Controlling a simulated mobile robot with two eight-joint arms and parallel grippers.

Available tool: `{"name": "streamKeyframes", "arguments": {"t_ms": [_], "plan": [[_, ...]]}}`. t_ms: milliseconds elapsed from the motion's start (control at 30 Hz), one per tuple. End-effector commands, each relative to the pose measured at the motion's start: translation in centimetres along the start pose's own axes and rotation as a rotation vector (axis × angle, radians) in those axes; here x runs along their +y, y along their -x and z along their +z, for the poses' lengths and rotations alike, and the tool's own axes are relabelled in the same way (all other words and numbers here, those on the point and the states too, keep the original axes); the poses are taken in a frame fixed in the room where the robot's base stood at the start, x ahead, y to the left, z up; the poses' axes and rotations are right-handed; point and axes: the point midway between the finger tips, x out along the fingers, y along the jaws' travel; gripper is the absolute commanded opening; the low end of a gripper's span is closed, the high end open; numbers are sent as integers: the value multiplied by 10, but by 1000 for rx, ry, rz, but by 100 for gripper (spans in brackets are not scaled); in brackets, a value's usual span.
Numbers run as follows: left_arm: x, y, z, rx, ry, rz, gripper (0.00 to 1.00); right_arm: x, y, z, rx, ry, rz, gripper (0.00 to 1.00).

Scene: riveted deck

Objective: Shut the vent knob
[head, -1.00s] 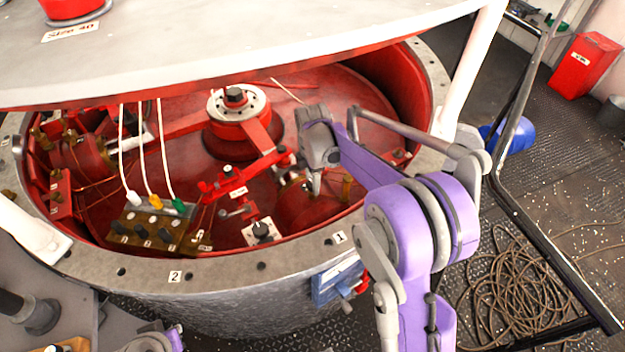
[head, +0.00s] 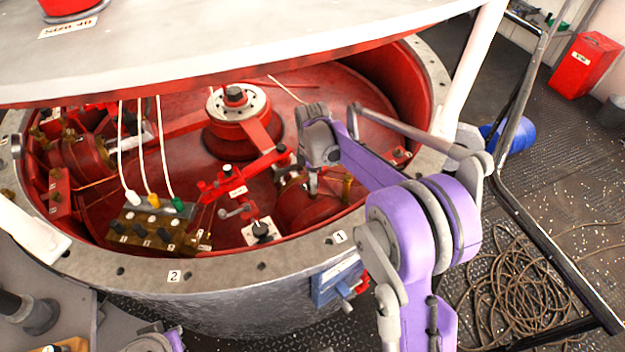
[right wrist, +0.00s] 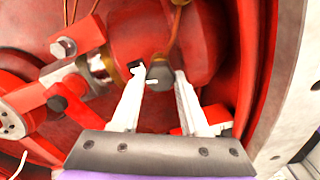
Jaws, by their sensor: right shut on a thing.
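The vent knob (right wrist: 160,76) is a small dark grey round knob with a white mark, on a red cylindrical housing (right wrist: 195,40) in the right wrist view. My right gripper (right wrist: 159,80) has its two pale fingers on either side of the knob and is shut on it. In the head view my right gripper (head: 313,189) points down into the red drum at the housing (head: 300,207). The knob is mostly hidden there by the fingers.
The round drum rim (head: 225,262) surrounds the workspace, with a large grey lid (head: 250,55) raised above it. A red linkage (head: 240,178) lies left of my right gripper. A block with coloured plugs (head: 150,228) stands further left.

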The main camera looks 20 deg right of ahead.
Motion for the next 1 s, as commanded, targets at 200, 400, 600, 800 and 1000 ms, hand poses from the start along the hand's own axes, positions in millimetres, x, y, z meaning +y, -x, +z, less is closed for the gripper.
{"name": "streamKeyframes", "arguments": {"t_ms": [200, 400, 600, 800, 1000], "plan": [[0, -4, 3, -2, 0, 0, 0, 0, 0, 0, 0, -204, 1, 0], [0, -6, 5, -3, 0, 0, 0, 0, 0, 0, 0, -394, 1, 0], [0, -8, 6, -4, 0, 0, 0, 0, 0, 0, 0, -584, 1, 0], [0, -10, 7, -5, 0, 0, 0, 0, 0, 0, 0, -774, 1, 0], [0, -12, 8, -5, 0, 0, 0, 0, 0, 0, 0, -958, 1, 0]]}}
